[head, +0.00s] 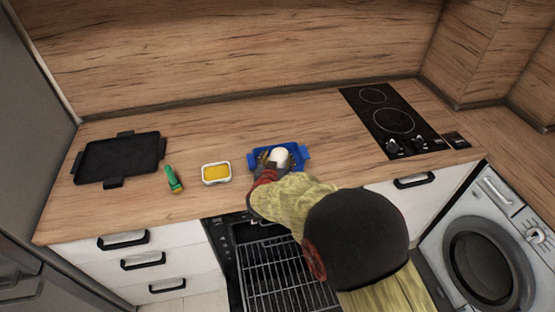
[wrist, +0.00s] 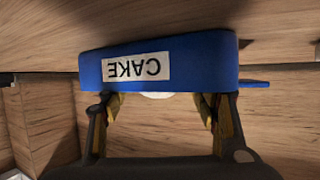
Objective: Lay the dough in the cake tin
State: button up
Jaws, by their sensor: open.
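The blue cake tin (head: 304,156) stands on the worktop in the head view. In the wrist view the tin (wrist: 205,68) fills the upper middle, with a white label reading CAKE upside down. The white, rounded dough (head: 279,154) shows within the tin's outline in the head view. Only a sliver of the dough (wrist: 157,95) shows below the tin's edge in the wrist view. My gripper (head: 277,160) is at the tin, its open fingers on either side of the dough. Whether the fingers touch the dough, and whether it rests on the tin's floor, is hidden.
A yellow-filled white dish (head: 216,173) and a green-handled tool (head: 173,179) lie left of the tin. A black tray (head: 120,158) is farther left. A black hob (head: 393,122) is at the right. An open oven with a rack (head: 280,277) is below the worktop.

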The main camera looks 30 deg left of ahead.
jog(key=shift+r, duration=0.2)
jog(key=p+v, duration=0.3)
jog(key=v, duration=0.9)
jog(key=shift+f, duration=0.1)
